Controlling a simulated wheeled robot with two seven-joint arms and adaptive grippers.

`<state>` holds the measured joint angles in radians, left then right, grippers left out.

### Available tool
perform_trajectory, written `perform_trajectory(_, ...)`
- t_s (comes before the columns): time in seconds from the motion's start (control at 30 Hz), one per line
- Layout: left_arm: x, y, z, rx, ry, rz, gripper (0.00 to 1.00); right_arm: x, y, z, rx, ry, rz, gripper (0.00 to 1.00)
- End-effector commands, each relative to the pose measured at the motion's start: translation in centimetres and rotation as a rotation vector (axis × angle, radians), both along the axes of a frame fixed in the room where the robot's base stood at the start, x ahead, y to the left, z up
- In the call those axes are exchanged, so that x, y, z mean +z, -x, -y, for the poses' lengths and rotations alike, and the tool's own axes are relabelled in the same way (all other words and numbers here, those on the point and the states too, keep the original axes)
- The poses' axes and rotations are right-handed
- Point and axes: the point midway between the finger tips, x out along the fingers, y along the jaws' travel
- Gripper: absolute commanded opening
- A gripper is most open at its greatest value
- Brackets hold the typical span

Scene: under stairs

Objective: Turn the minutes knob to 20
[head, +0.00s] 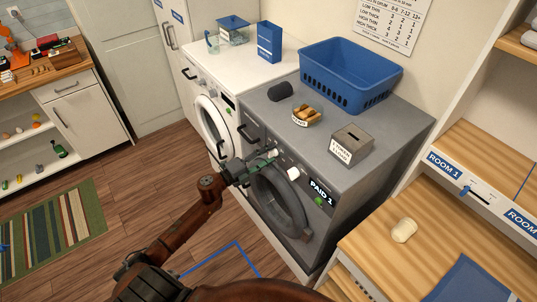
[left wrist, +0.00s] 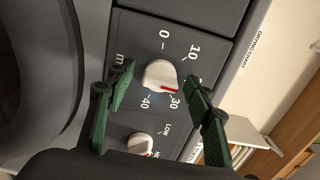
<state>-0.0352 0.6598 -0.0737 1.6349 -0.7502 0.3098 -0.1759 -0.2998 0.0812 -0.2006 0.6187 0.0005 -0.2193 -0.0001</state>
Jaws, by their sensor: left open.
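The minutes knob (left wrist: 160,75) is white with a red mark on its lower right edge, close to the 30 label. The labels 0, 10, 30 and 40 show around it; the place between 10 and 30 is covered by a finger. My left gripper (left wrist: 158,88) is open, one green finger on each side of the knob; I cannot tell whether they touch it. In the head view my left gripper (head: 268,157) is at the control panel of the grey dryer (head: 395,122). My right gripper is not in view.
A second white knob (left wrist: 140,143) sits below, with a LOW label. On the dryer top are a blue basket (head: 350,75), a dish (head: 307,116) and a metal box (head: 351,145). A white washer (head: 245,70) stands to the left. A wooden counter (head: 440,235) is at right.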

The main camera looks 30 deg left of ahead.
Motion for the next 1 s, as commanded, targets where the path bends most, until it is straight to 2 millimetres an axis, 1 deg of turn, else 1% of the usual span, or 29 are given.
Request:
perform_trajectory(0.17, -0.2, 2.7, -1.1, 0.001, 0.0, -0.003, 0.48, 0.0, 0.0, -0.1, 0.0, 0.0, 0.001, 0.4)
perform_trajectory(0.4, -0.1, 7.4, -3.1, 0.002, 0.0, -0.003, 0.48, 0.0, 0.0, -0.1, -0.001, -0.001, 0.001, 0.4)
perform_trajectory(0.5, -0.1, 8.8, -3.7, 0.002, 0.0, -0.003, 0.48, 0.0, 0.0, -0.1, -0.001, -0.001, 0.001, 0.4)
perform_trajectory(0.6, -0.1, 9.9, -4.1, 0.001, -0.001, -0.002, 0.48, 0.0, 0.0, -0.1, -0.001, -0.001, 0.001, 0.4)
perform_trajectory(0.7, 0.0, 10.4, -4.4, 0.0, -0.001, -0.001, 0.48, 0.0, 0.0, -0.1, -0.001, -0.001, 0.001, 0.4)
perform_trajectory(1.0, 0.0, 10.6, -4.4, 0.0, -0.001, -0.001, 0.48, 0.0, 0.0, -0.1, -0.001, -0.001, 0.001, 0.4)
